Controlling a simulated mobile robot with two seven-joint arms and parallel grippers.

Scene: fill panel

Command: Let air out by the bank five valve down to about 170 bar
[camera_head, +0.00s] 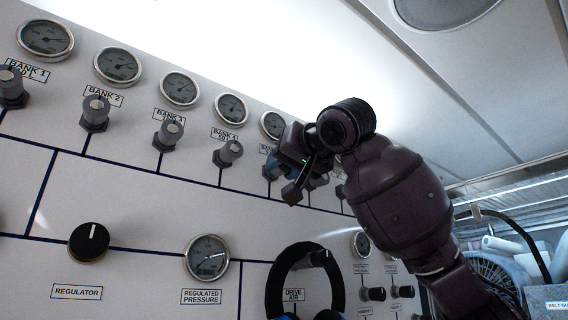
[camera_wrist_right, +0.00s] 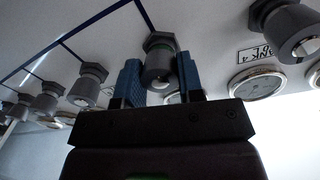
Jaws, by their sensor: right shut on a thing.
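My right gripper (camera_head: 281,166) reaches the panel from the right, at the bank five valve under the fifth gauge (camera_head: 272,124). In the right wrist view its two blue fingers (camera_wrist_right: 160,78) stand on either side of the grey valve knob (camera_wrist_right: 158,62) and are shut on it. In the head view the gripper mostly hides this valve and its label. The fifth gauge is partly covered by my arm, and its needle is too small to read. My left gripper is not in view.
Valves for bank 1 (camera_head: 11,86), bank 2 (camera_head: 95,113), bank 3 (camera_head: 168,134) and bank 4 (camera_head: 228,153) sit in a row to the left, each below a gauge. Below are a black regulator knob (camera_head: 89,243), a regulated pressure gauge (camera_head: 207,258) and a black ring (camera_head: 276,283).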

